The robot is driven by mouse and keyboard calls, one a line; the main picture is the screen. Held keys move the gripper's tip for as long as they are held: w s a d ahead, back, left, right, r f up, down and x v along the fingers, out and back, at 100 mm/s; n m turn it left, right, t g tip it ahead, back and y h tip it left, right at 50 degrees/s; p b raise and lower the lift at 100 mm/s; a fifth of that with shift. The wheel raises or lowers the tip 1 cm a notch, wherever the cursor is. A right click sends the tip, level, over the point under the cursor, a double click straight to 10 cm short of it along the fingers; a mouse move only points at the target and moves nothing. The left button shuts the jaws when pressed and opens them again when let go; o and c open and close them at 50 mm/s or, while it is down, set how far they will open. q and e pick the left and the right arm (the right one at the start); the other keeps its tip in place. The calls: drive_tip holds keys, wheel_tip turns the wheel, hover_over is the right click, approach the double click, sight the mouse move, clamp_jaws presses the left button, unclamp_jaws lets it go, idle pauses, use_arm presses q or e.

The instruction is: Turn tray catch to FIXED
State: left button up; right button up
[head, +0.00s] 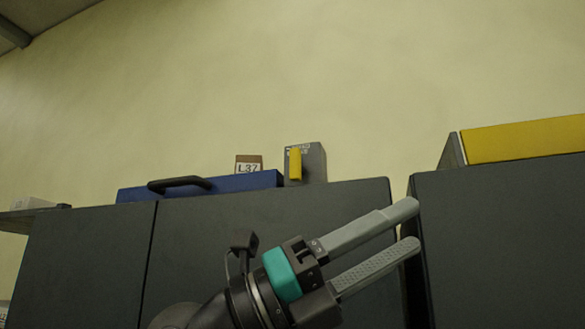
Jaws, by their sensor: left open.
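A grey block (316,163) with an upright yellow lever (295,165) on its front stands on top of the dark cabinet. It looks like the tray catch. Small pale lettering sits above the lever, too small to read. My left gripper (411,227), with a teal band at its wrist, is in front of the cabinet, below and to the right of the block. Its two grey fingers are apart, empty, and point right and slightly up. They do not touch the lever. My right gripper is not in view.
A blue case (230,182) with a black handle lies left of the block. A brown box (249,163) labelled L37 shows behind it. A yellow-fronted box (525,140) stands on the right cabinet (500,235). The wall above is bare.

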use_arm(q)
drive_tip(key=d+m+y, duration=0.1)
drive_tip(key=y, duration=0.1)
drive_tip(key=n+t+y, duration=0.7)
drive_tip(key=t+y, duration=0.9)
approach(293, 160)
drive_tip(key=p+x, duration=0.5)
drive_tip(key=x, duration=0.3)
drive_tip(key=shift+r+p, duration=0.1)
drive_tip(key=shift+p, duration=0.2)
drive_tip(key=shift+w+d, duration=0.25)
drive_tip(key=shift+w, duration=0.4)
clamp_jaws()
